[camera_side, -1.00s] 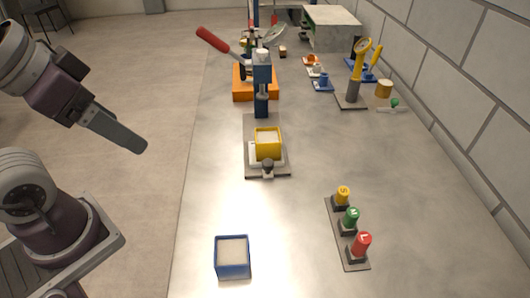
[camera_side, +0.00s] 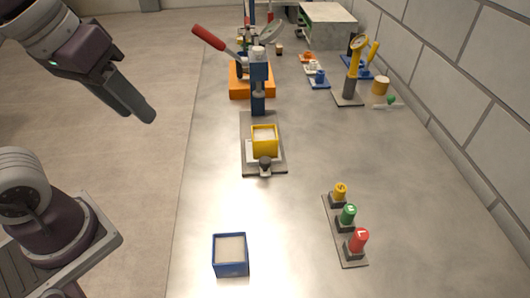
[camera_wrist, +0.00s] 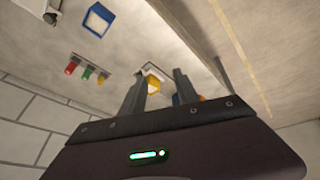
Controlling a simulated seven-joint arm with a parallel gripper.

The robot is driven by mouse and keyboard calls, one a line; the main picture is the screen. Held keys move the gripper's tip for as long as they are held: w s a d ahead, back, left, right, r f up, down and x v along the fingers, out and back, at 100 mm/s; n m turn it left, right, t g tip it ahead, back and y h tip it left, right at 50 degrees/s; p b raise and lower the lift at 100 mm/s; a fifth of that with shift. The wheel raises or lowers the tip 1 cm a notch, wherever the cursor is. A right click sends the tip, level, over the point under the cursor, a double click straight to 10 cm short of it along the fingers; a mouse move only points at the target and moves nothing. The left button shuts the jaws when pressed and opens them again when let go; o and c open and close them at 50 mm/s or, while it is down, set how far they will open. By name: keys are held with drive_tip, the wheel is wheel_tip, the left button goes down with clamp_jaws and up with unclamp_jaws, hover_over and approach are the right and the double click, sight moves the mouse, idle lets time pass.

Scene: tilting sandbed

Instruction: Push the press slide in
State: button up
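A yellow box (camera_side: 264,142) with pale filling stands on the slide, in front of the column. My gripper (camera_side: 150,115) is in the air left of the table, well apart from the slide. In the wrist view its fingers (camera_wrist: 160,82) are spread and empty, with the yellow box (camera_wrist: 153,84) seen far beyond them.
A blue box (camera_side: 231,255) with pale filling stands at the table's near left. A strip with yellow, green and red knobs (camera_side: 348,216) lies to the right. A yellow-headed gauge (camera_side: 357,55) and small blocks stand at the back right, by the block wall. The table between is clear.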

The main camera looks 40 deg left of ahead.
drive_tip(key=w+d+f+n+g, duration=0.1)
drive_tip(key=w+d+n+g, duration=0.2)
drive_tip(key=w+n, duration=0.5)
drive_tip(key=n+g+y, duration=0.2)
drive_tip(key=n+y, duration=0.3)
drive_tip(key=n, duration=0.2)
approach(266, 160)
drive_tip(key=x, duration=0.7)
drive_tip(key=shift+s+a+f, duration=0.1)
drive_tip(key=shift+a+f, duration=0.05)
drive_tip(key=shift+f, duration=0.2)
drive_tip(key=shift+a+f, duration=0.15)
drive_tip(key=shift+f, duration=0.2)
drive_tip(key=shift+c, duration=0.2)
clamp_jaws()
